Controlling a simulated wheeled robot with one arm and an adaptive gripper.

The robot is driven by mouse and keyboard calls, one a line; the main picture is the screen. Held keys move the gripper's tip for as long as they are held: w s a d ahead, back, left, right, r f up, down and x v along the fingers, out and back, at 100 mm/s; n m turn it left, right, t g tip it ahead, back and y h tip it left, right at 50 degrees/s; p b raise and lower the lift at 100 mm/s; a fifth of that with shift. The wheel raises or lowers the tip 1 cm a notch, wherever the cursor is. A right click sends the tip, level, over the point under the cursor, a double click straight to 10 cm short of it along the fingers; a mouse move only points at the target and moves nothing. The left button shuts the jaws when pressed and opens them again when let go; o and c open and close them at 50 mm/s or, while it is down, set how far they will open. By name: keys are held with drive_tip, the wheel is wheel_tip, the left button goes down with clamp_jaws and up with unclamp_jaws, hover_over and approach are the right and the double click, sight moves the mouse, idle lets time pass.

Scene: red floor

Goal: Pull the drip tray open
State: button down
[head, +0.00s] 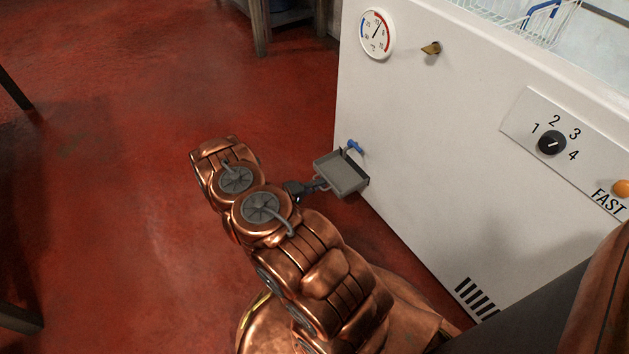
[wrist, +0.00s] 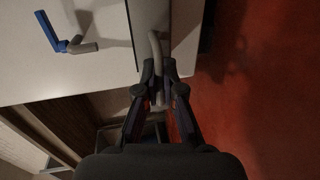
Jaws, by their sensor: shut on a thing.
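The drip tray (head: 341,174) is a small grey, shallow, open-topped box. It juts out from the low left part of the white freezer front in the head view. My gripper (head: 318,184) is at the tray's outer side. In the wrist view the two fingers of my gripper (wrist: 158,88) are closed around the curved grey tray handle (wrist: 155,46). The tray's dark grey front (wrist: 146,20) shows just beyond the fingers. The tray's inside shows no contents that I can make out.
A blue-levered drain tap (head: 354,146) sits just above the tray; it also shows in the wrist view (wrist: 60,40). The white freezer (head: 430,130) carries a dial thermometer (head: 377,33) and a black knob (head: 551,143). Red floor (head: 120,150) left of the arm is open.

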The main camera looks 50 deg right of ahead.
drive_tip(key=shift+a, duration=0.15)
drive_tip(key=c, duration=1.6)
unclamp_jaws()
drive_tip(key=v, duration=1.2)
drive_tip(key=shift+w, duration=0.1)
